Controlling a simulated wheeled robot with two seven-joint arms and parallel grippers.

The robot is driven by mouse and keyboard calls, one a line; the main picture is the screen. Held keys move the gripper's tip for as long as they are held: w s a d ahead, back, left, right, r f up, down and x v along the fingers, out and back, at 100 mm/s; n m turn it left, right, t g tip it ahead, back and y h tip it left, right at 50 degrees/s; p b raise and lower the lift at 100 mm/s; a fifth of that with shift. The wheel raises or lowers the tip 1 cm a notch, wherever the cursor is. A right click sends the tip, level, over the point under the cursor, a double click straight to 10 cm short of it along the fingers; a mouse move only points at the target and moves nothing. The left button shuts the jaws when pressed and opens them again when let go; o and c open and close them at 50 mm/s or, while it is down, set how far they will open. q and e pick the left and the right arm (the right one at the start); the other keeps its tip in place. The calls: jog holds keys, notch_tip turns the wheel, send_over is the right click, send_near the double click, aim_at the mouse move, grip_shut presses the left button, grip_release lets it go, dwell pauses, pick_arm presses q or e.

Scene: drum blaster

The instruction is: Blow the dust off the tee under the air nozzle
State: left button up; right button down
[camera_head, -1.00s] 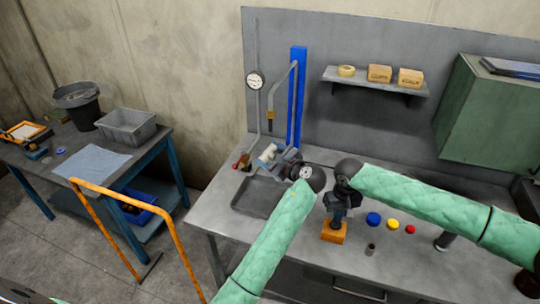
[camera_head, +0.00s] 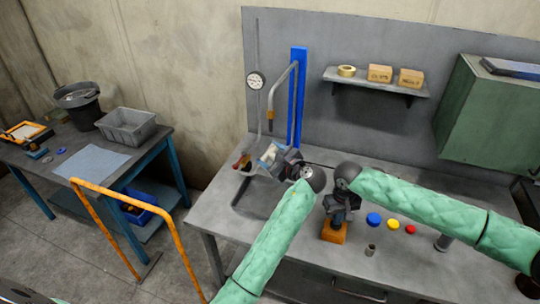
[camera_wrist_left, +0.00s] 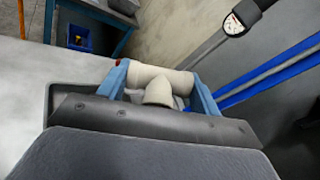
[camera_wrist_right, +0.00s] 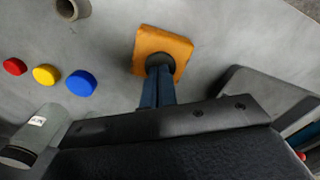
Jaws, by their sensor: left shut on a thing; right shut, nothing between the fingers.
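The cream tee (camera_wrist_left: 158,88) is held crosswise between the blue fingers of my left gripper (camera_wrist_left: 163,84). In the head view my left gripper (camera_head: 271,155) holds it at the back left of the bench. The air nozzle (camera_head: 270,116), a brass tip on a bent grey pipe, points down a little above the tee; the exact gap is unclear. Dust on the tee is too small to tell. My right gripper (camera_wrist_right: 157,88) is shut and empty, pointing down just above or at an orange block (camera_wrist_right: 165,45); contact cannot be told.
A dark tray (camera_head: 240,207) lies below the left gripper. Blue (camera_head: 374,219), yellow (camera_head: 393,223) and red (camera_head: 410,229) caps lie right of the orange block.

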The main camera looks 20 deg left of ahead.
aim_at(263, 157)
jog(key=shift+f, duration=0.55)
dwell(2.5)
jog(key=shift+r, duration=0.1)
dwell(0.7)
jog(key=shift+r, duration=3.45)
pick_arm(q)
jog(key=shift+r, duration=0.1)
pick_arm(e)
jog(key=shift+r, duration=0.1)
